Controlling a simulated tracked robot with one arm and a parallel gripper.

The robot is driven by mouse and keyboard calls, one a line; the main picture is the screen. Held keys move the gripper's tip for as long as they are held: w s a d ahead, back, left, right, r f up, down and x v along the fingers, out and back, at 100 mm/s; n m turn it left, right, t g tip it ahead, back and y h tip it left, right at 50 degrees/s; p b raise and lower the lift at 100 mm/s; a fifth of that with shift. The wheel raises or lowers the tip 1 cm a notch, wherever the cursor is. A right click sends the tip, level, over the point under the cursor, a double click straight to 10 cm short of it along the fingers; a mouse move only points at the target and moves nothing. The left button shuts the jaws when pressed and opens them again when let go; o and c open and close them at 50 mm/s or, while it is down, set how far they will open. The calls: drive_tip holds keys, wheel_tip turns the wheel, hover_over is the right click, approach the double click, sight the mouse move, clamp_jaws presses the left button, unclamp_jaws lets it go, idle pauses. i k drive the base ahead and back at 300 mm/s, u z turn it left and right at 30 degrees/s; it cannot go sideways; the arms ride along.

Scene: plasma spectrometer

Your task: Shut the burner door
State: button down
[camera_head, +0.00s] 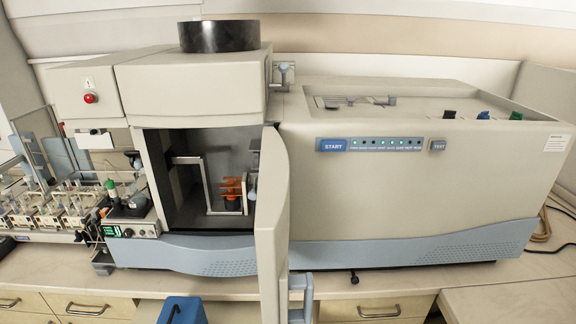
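The burner door (271,225) is a tall beige panel. It stands open, swung out toward me, and I see it nearly edge-on. Behind it, the dark burner chamber (215,150) is exposed, with a metal bracket and a copper-coloured coil (232,190) inside. A grey-blue latch-like part (300,292) shows by the door's lower end. The door hides the right edge of the chamber.
The beige spectrometer body (400,190) with a START button fills the right. A tubing and sample rack (60,205) stands at the left.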

sight(272, 216)
drive_tip(key=z, duration=0.05)
drive_tip(key=i, duration=0.9)
drive_tip(key=u, duration=0.1)
drive_tip(key=k, duration=1.15)
drive_tip(key=z, duration=0.2)
drive_tip(key=i, duration=0.6)
drive_tip(key=z, duration=0.35)
